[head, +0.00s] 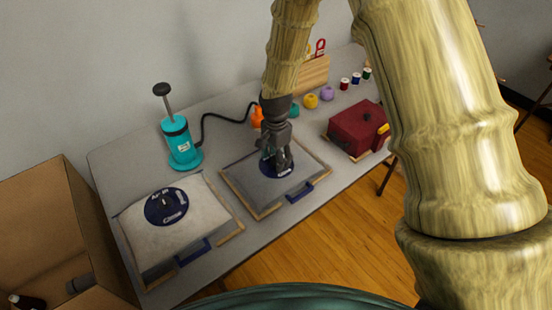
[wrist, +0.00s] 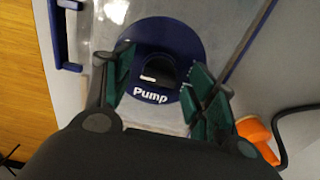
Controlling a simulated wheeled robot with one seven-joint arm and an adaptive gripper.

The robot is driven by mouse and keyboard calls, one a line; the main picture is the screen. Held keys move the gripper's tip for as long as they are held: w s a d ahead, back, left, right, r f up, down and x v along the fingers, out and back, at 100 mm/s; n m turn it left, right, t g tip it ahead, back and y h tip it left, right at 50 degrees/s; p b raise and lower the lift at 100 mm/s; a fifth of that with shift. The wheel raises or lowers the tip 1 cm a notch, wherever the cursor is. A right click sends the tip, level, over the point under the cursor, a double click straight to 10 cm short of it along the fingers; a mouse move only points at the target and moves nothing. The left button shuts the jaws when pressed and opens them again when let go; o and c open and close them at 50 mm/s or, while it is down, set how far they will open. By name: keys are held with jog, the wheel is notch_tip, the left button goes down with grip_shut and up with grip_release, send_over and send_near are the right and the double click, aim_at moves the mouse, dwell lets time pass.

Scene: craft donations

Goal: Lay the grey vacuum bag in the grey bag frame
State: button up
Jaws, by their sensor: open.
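The grey vacuum bag (head: 240,172) lies flat on the table, within the wooden edges of the grey bag frame (head: 266,212), which has a blue handle (head: 299,192) at its front. The bag bears a round dark-blue disc marked "Pump" (wrist: 152,97) with a black valve knob (wrist: 160,70). My gripper (head: 276,162) is over the disc, pointing down. In the wrist view its green-padded fingers (wrist: 160,85) stand apart on either side of the knob, with gaps showing. Part of the bag and disc is hidden behind my gripper.
A teal pump (head: 180,145) with a black hose to an orange nozzle (head: 257,117) stands behind. A cardboard box (head: 35,215) is at far left.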

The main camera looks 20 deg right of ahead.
notch_tip(320, 180, up, 11)
jog(key=b, duration=0.1)
jog(key=shift+r+b, duration=0.2)
jog(key=shift+b, duration=0.1)
